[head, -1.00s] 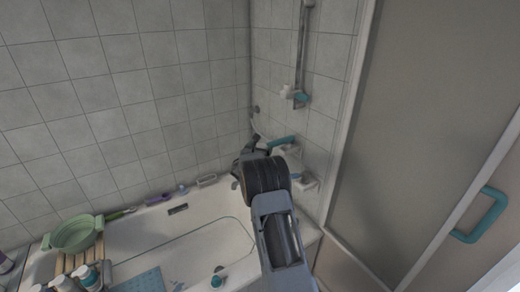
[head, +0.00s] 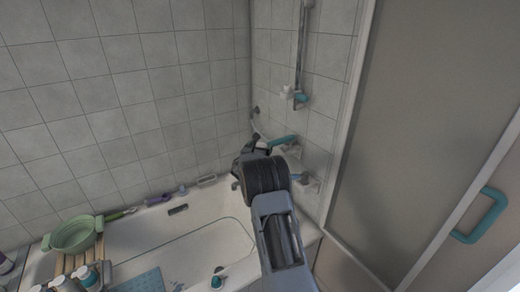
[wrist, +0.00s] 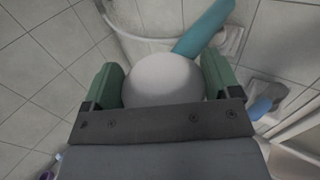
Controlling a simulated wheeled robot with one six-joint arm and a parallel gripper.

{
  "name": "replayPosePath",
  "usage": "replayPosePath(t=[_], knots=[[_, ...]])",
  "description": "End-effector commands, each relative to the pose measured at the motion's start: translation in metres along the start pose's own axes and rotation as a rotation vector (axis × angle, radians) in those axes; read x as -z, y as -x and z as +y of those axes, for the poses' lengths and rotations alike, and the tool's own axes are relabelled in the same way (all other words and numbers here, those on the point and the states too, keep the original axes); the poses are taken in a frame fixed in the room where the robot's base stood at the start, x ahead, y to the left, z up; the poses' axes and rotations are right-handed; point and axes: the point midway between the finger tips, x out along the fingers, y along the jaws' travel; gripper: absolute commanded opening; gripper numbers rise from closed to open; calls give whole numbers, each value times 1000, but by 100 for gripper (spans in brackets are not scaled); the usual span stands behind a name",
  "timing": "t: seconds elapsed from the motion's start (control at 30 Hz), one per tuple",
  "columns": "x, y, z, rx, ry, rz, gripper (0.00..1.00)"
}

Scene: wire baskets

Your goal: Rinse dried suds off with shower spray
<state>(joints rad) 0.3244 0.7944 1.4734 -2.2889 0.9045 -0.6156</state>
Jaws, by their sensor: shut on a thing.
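My gripper (wrist: 162,84) is shut on the shower head, with its green fingers on either side of the round white head (wrist: 163,78). The teal handle (wrist: 205,28) slants up and right from behind it. In the head view the teal handle (head: 284,140) shows beside the tiled corner, above the far right end of the bathtub (head: 190,222). My wrist and arm hide most of the head there. A pale hose (head: 258,128) curves near the wall. No water spray shows, and dried suds cannot be made out.
A wall rail with a teal holder (head: 301,98) stands above. A green basin (head: 73,234) and several bottles rest on a wooden rack (head: 98,250) at the left. A blue mat (head: 142,284) lies in the tub. A framed door panel (head: 425,120) with a teal handle closes off the right.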

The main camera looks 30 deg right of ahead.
Motion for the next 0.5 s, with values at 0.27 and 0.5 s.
replayPosePath(t=[0.27, 0.5], knots=[[-2, 0, 0, 0, 0, -3, 45], [-8, 0, 0, 0, -1, -3, 45]])
